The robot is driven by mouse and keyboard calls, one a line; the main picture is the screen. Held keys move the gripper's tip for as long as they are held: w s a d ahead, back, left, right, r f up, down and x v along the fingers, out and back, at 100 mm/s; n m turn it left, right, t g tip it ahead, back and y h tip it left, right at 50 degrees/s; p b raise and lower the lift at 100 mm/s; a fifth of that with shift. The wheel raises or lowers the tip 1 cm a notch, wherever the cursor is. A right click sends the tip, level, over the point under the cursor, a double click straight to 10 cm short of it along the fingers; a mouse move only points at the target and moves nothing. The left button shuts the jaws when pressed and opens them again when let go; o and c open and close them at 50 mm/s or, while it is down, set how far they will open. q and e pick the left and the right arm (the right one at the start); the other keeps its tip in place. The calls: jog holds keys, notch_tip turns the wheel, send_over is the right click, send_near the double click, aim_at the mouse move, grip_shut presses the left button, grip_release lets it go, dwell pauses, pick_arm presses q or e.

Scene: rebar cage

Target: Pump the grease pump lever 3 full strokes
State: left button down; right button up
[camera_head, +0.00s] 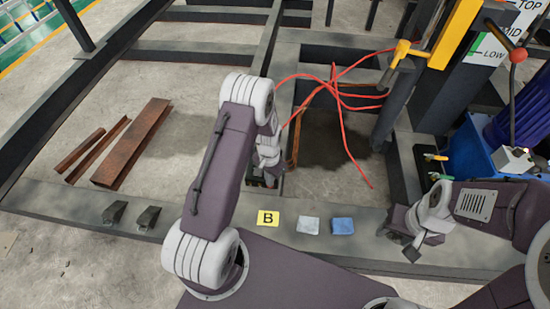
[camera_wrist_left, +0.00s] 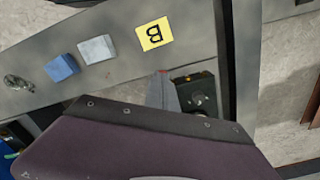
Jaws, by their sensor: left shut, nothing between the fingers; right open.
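The grease pump lever appears to be the dark upright rod with a red ball knob (camera_head: 518,55) at the far right of the head view. Its lower end meets a white block (camera_head: 514,158) beside a blue ribbed body (camera_head: 502,122). My left gripper (camera_head: 266,178) hangs inside the frame opening, far left of the lever. It is shut and empty, partly hidden behind my left arm. My right gripper (camera_head: 408,246) is open and empty over the front beam, left of and below the lever, touching neither knob nor rod. The lever is not visible in the left wrist view.
A yellow "B" card (camera_head: 268,218), a grey block (camera_head: 307,226) and a blue block (camera_head: 343,226) lie on the front beam (camera_head: 75,207). Red cables (camera_head: 335,88) hang in the opening. A yellow post (camera_head: 455,35) and a blue bin (camera_head: 466,150) stand near the lever.

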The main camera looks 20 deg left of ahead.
pick_arm(q)
jog(key=shift+s+f, duration=0.25)
jog(key=shift+f, duration=0.35)
jog(key=shift+d+b, duration=0.1)
jog(key=shift+b, duration=0.2)
jog(key=shift+s+f, duration=0.25)
jog(key=shift+f, duration=0.4)
jog(key=shift+b, duration=0.3)
jog(key=w+a+r+p, duration=0.1)
jog(key=w+r+p, duration=0.5)
jog(key=r, duration=0.4)
jog(key=shift+w+a+r+p, duration=0.3)
jog(key=shift+w+a+p, duration=0.05)
jog(key=shift+p, duration=0.1)
jog(key=shift+f, duration=0.1)
